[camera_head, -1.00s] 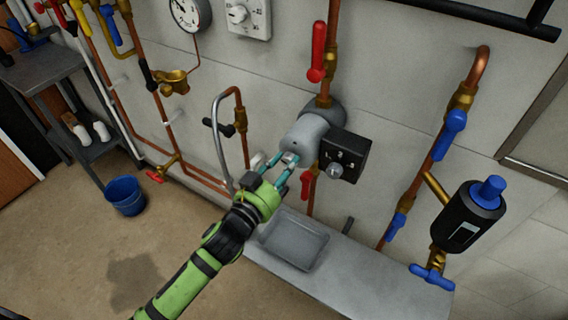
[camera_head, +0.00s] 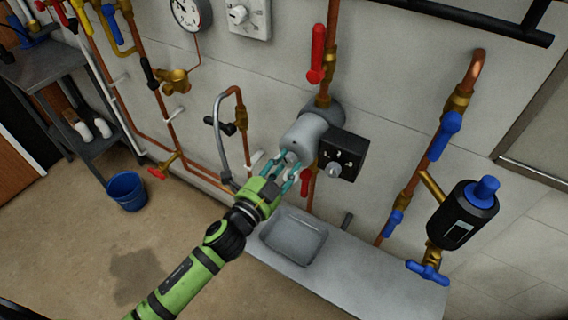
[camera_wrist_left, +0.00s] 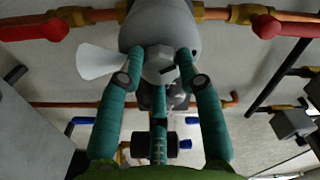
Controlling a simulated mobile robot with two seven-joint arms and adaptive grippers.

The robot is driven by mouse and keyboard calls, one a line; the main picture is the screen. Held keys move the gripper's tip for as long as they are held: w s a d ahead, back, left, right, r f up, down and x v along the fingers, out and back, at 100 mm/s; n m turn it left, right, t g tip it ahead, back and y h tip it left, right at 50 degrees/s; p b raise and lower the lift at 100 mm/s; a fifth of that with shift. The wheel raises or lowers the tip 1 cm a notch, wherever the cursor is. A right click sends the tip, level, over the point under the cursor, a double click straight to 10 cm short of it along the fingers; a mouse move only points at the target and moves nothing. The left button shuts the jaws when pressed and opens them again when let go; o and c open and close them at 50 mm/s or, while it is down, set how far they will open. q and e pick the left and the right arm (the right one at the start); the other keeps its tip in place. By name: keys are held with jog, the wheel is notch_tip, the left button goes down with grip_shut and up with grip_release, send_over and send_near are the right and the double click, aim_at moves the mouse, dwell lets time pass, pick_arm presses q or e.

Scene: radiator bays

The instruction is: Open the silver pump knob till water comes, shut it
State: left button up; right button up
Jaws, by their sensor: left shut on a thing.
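The grey pump (camera_head: 305,135) is a rounded cylinder on the wall pipe, next to a black box with a dial. The silver pump knob (camera_wrist_left: 160,66) is a faceted piece at the pump's front end. My left gripper (camera_head: 292,166) has its teal fingers on both sides of the knob and is shut on it. In the head view the fingers partly hide the knob. I see no water flowing. My right gripper is not in view.
A grey tray (camera_head: 294,236) sits on the ledge below the pump. The black dial box (camera_head: 341,155) is close to the right. A red lever (camera_head: 317,55) is above, and a curved grey pipe (camera_head: 220,140) is to the left. A blue bucket (camera_head: 126,191) stands on the floor.

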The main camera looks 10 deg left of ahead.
pick_arm(q)
jog(key=shift+m, duration=0.6)
jog(key=o, duration=1.2)
jog(key=shift+c, duration=0.2)
jog(key=v, duration=1.2)
